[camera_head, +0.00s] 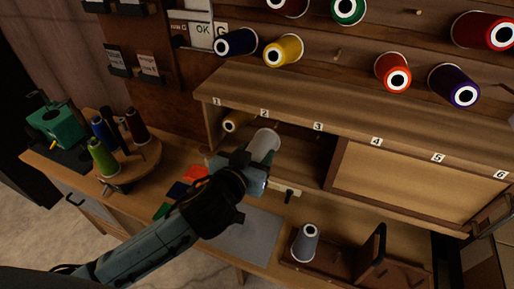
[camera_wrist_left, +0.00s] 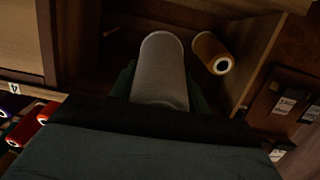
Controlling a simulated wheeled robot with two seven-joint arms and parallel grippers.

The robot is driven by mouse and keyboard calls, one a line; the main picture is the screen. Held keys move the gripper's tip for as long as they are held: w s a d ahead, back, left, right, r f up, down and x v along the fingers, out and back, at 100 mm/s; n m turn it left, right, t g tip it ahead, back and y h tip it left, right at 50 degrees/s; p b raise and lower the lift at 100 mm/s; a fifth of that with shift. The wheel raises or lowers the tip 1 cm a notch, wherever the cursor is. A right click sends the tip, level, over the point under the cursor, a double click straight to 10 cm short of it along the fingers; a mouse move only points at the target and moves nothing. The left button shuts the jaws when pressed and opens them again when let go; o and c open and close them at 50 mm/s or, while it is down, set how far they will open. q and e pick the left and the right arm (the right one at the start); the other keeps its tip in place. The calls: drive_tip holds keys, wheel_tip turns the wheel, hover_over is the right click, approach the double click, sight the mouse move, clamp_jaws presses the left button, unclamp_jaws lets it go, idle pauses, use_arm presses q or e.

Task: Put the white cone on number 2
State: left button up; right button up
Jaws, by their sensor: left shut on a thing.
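My left gripper (camera_head: 246,168) is shut on the white cone (camera_head: 263,144), in front of the open shelf compartment below the labels 1 to 3. In the left wrist view the white cone (camera_wrist_left: 160,68) lies between my fingers, pointing into the compartment. The number 2 label (camera_head: 264,113) is on the shelf edge just above the cone. A peg (camera_wrist_left: 112,32) shows on the compartment's back in the left wrist view. A yellow-brown cone (camera_head: 235,121) sits under number 1, left of the white cone; it also shows in the left wrist view (camera_wrist_left: 212,53). My right gripper is not in view.
A framed panel (camera_head: 415,187) closes the shelf under numbers 4 to 6. Several colored cones hang on the wall pegs above. A grey cone (camera_head: 305,242) stands in a wooden tray on the bench. A round stand (camera_head: 128,163) with several spools is at the left.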

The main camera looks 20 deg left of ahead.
use_arm(q)
drive_tip(key=shift+w+f+b, duration=0.15)
drive_tip(key=shift+w+b, duration=0.15)
drive_tip(key=shift+w, duration=0.4)
drive_tip(key=b+x, duration=0.1)
drive_tip(key=x, duration=0.2)
drive_tip(key=shift+w+f, duration=0.1)
drive_tip(key=shift+w, duration=0.15)
drive_tip(key=b+x, duration=0.3)
drive_tip(key=x, duration=0.2)
drive_tip(key=shift+a, duration=0.1)
drive_tip(key=shift+r+x, duration=0.2)
drive_tip(key=shift+x, duration=1.5)
drive_tip(key=shift+f, duration=0.3)
drive_tip(key=o, duration=1.2)
